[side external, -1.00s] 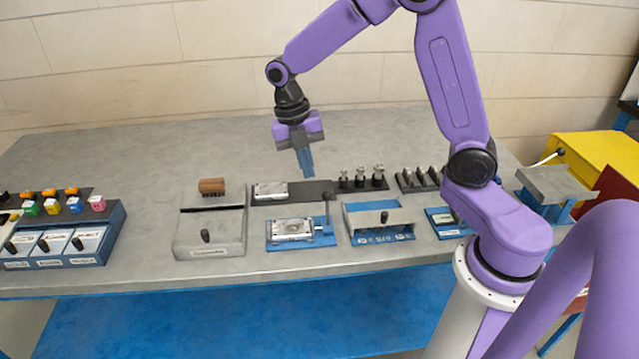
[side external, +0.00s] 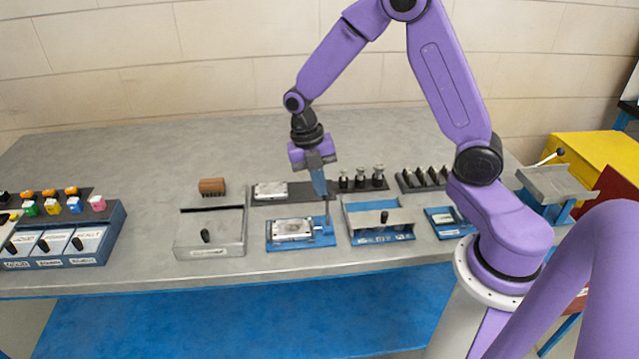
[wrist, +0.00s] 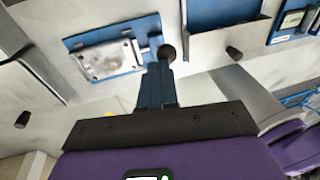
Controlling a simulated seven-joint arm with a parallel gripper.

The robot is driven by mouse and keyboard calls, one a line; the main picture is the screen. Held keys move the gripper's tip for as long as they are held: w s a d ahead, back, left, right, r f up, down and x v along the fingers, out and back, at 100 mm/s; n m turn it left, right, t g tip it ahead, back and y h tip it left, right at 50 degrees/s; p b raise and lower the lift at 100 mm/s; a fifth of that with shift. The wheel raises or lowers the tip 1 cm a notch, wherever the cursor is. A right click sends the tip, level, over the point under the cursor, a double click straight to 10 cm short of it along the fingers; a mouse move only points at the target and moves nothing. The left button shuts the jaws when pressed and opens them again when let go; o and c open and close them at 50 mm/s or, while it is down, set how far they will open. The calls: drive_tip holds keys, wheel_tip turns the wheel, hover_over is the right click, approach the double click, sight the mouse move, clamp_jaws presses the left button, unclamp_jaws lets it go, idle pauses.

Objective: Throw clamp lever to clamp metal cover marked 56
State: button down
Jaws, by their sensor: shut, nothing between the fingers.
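The metal cover (side external: 292,228) is a flat silver plate lying in a blue fixture (side external: 273,246); no number 56 is legible on it. The cover also shows in the wrist view (wrist: 104,60). The clamp lever (side external: 327,215) stands upright at the fixture's right end. Its round black knob (wrist: 166,52) shows in the wrist view right at the fingertips. My gripper (side external: 323,193) is shut and empty, pointing down at the top of the lever, and its fingers hide the knob in the side view. I cannot tell whether they touch it.
A grey box with a black knob (side external: 206,237) stands left of the fixture. A blue-and-grey bin (side external: 383,237) stands close on the right. Behind is a dark rack (side external: 300,191) with a second plate (side external: 270,191) and several upright pegs. The table's back is clear.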

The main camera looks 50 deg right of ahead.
drive_tip(key=shift+w+d+f, duration=0.25)
drive_tip(key=shift+w+d, duration=0.5)
drive_tip(key=shift+s+a, duration=0.1)
